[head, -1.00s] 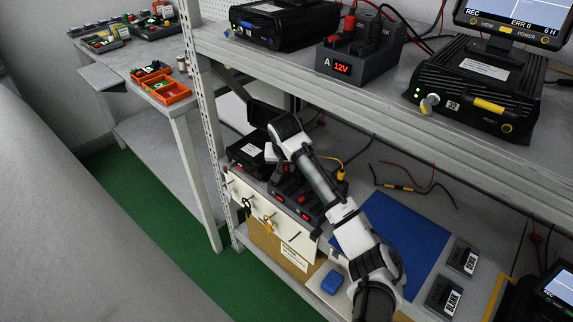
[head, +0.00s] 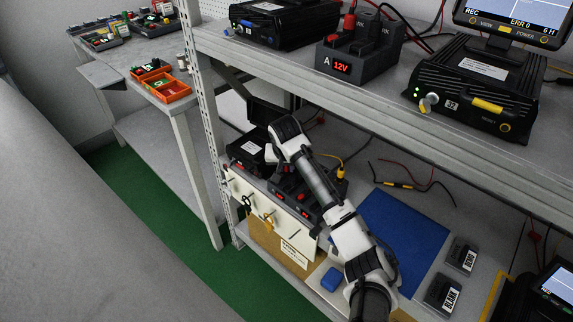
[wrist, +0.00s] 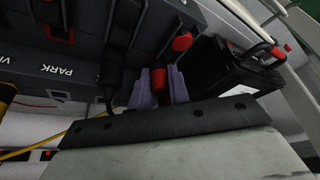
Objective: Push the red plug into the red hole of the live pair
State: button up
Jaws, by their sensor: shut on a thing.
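In the wrist view, my gripper (wrist: 161,90) has its two purple fingers shut on the red plug (wrist: 159,79). The plug is held close to a dark socket block (wrist: 85,40) marked PARK. Whether its tip is inside a hole or just short of it cannot be told. A black plug with its cable (wrist: 118,45) stands just left of the fingers. Another round red part (wrist: 182,42) shows on the block to the upper right. In the head view, the dark block with red displays (head: 308,212) is on the lower shelf, partly behind my arm; my fingers are hidden there.
A black box (wrist: 235,68) stands close right of the fingers in the wrist view. The upper shelf (head: 440,122) overhangs my arm and carries a 12V block (head: 345,68). A blue mat (head: 405,235) lies clear at the right. A yellow cable (head: 341,165) runs near the block.

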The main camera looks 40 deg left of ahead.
jog(key=o, duration=0.9)
jog(key=shift+w+d, duration=0.1)
jog(key=shift+w+d, duration=0.1)
jog(key=shift+w, duration=0.05)
jog(key=shift+c, duration=0.2)
jog(key=shift+r+p, duration=0.65)
jog(key=shift+r, duration=0.05)
jog(key=shift+o, duration=1.4)
jog(key=shift+w+r+p, duration=0.1)
jog(key=shift+r+p, duration=1.1)
jog(key=shift+r, duration=0.3)
jog(key=shift+s+r+p, duration=0.2)
jog(key=shift+r+p, duration=0.4)
jog(key=shift+p, duration=0.15)
